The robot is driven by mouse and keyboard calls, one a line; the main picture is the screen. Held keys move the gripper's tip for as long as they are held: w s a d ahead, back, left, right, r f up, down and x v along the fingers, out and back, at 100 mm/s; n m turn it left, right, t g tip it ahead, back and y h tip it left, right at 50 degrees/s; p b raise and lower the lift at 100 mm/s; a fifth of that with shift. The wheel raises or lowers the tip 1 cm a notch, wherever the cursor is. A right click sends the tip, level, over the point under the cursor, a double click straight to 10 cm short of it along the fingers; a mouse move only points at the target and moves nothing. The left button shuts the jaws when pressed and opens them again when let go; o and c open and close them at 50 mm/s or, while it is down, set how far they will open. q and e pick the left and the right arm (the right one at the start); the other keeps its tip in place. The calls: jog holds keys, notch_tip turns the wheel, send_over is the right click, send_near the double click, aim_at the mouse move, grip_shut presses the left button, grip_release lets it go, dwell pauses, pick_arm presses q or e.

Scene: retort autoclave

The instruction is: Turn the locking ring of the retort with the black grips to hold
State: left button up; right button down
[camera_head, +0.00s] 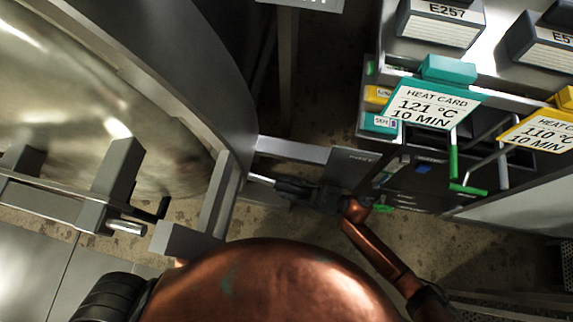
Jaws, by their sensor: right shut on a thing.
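The retort's large domed metal door (70,110) fills the left of the head view. A wide grey locking ring (195,75) curves around its right side. A short bright rod (261,179) sticks out to the right from the ring's lower right edge. My right gripper (286,186) comes from the right and is shut around the outer end of this rod, where the black grip sits; its fingers hide most of the grip. My left gripper is not in view; only a dark part of my left arm shows at the bottom left.
Grey brackets and a bar (108,185) cross the door's front at left. At right stands a bench with a teal heat card (430,103), a yellow heat card (542,132) and a box labelled E257 (440,22). Speckled floor (290,222) shows between ring and bench.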

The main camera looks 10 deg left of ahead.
jog(key=shift+s+a+f, duration=0.1)
jog(key=shift+s+f, duration=0.1)
jog(key=shift+f, duration=0.65)
jog(key=c, duration=1.8)
grip_release()
jog(key=shift+w, duration=0.1)
jog(key=shift+c, duration=0.2)
jog(key=shift+o, duration=0.8)
jog(key=shift+r, duration=0.25)
jog(key=shift+w, duration=0.1)
jog(key=v, duration=1.2)
jog(key=shift+r, duration=0.15)
